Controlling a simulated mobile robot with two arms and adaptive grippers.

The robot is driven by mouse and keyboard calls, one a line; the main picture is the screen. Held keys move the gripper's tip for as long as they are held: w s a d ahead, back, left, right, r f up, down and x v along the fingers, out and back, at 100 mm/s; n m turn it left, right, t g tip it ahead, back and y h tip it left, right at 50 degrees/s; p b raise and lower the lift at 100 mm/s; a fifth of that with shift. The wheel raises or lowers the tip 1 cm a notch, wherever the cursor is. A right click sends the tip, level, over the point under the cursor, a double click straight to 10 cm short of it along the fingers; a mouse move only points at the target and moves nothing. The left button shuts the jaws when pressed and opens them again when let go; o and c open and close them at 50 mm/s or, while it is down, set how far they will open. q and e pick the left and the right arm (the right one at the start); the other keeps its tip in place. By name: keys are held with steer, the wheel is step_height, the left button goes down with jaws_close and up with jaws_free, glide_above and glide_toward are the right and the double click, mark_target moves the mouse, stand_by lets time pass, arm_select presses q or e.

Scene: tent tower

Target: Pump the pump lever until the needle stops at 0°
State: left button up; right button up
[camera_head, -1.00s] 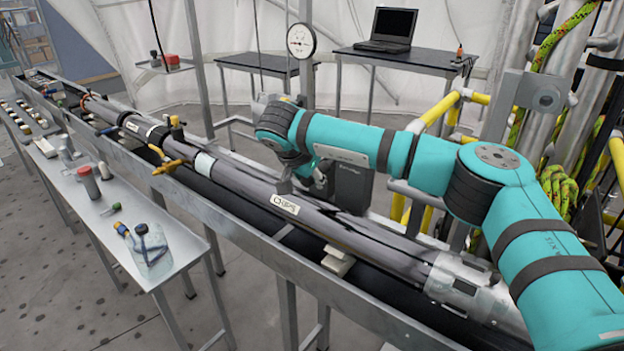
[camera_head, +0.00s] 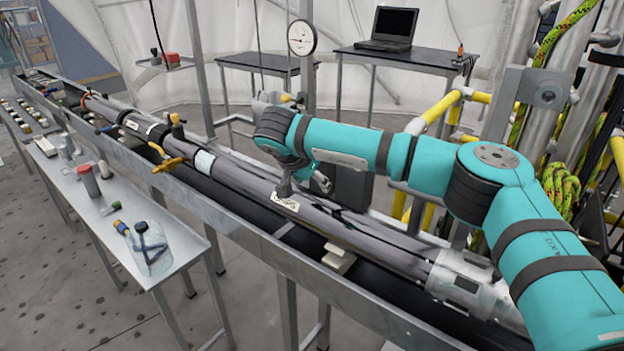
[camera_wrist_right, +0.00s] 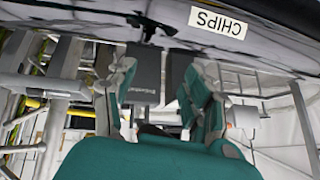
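A round white dial (camera_head: 302,38) with a needle stands on a post behind the long tube; its scale is too small to read. My right gripper (camera_head: 320,182) hangs just beyond the tube, its fingers partly hidden by the wrist. In the right wrist view my gripper (camera_wrist_right: 160,92) has its two fingers spread apart, with nothing clearly between them. A dark grey box (camera_head: 353,188) stands beyond the gripper; it also shows past the fingers in the wrist view (camera_wrist_right: 142,78). I cannot make out the pump lever for certain. My left gripper is not in view.
The long grey tube (camera_head: 345,225) lies in a metal trough and carries a yellow-handled clamp (camera_head: 168,164). A narrow side table (camera_head: 150,275) holds a clear container (camera_head: 152,248). Yellow railings (camera_head: 440,108) stand behind my right arm. A laptop (camera_head: 390,28) sits on a rear table.

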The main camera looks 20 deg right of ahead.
steer(key=v, duration=1.2)
